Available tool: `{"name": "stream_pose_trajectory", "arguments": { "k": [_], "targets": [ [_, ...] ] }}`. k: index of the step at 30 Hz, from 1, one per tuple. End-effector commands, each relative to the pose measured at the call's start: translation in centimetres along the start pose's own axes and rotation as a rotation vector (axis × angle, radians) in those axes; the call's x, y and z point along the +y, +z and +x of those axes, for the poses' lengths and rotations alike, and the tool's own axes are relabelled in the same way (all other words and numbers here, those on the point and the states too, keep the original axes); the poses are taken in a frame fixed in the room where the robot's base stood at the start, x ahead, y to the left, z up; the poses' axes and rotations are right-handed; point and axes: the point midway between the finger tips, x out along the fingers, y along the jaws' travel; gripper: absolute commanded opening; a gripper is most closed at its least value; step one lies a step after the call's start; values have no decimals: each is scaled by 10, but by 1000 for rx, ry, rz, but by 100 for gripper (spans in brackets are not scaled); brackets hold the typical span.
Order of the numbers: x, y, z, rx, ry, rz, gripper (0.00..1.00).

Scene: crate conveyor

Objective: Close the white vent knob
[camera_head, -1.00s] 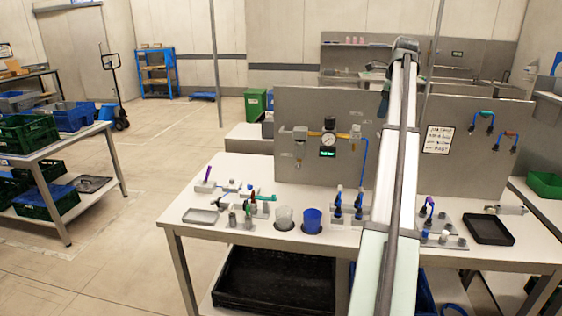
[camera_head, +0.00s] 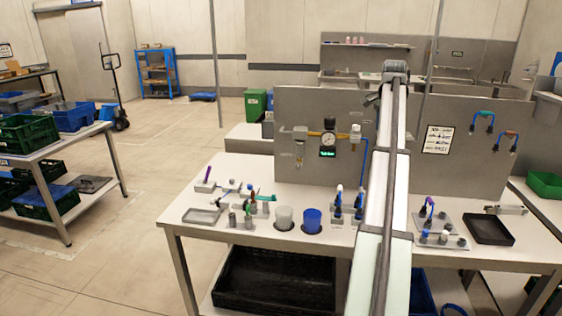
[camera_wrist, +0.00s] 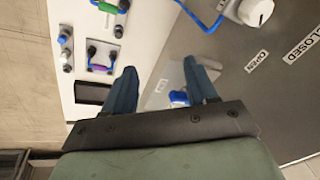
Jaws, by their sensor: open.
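The white vent knob (camera_wrist: 257,12) shows at the top edge of the wrist view, partly cut off, on a grey panel (camera_wrist: 245,95). A small dark mark is on its face. The labels OPEN (camera_wrist: 257,62) and CLOSED (camera_wrist: 303,45) are beside it. What looks like the same knob (camera_head: 355,129) sits right of the round gauge (camera_head: 328,138) in the head view. My gripper (camera_wrist: 161,68) is open and empty, its dark blue fingers apart. The knob lies beyond the fingertips, up and to the right, untouched. The arm hides my gripper in the head view.
A blue hose (camera_head: 364,160) runs down beside the knob. A black tray (camera_head: 488,229) lies at right. My arm crosses the table's middle.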

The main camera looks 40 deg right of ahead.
Motion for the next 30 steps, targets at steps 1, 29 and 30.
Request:
{"name": "stream_pose_trajectory", "arguments": {
  "k": [1,29,30],
  "targets": [
    [-3,9,5,8,5,-50,57],
    [-56,133,64,158,138,-1012,57],
    [-58,139,66,162,144,-1048,57]
  ]
}}
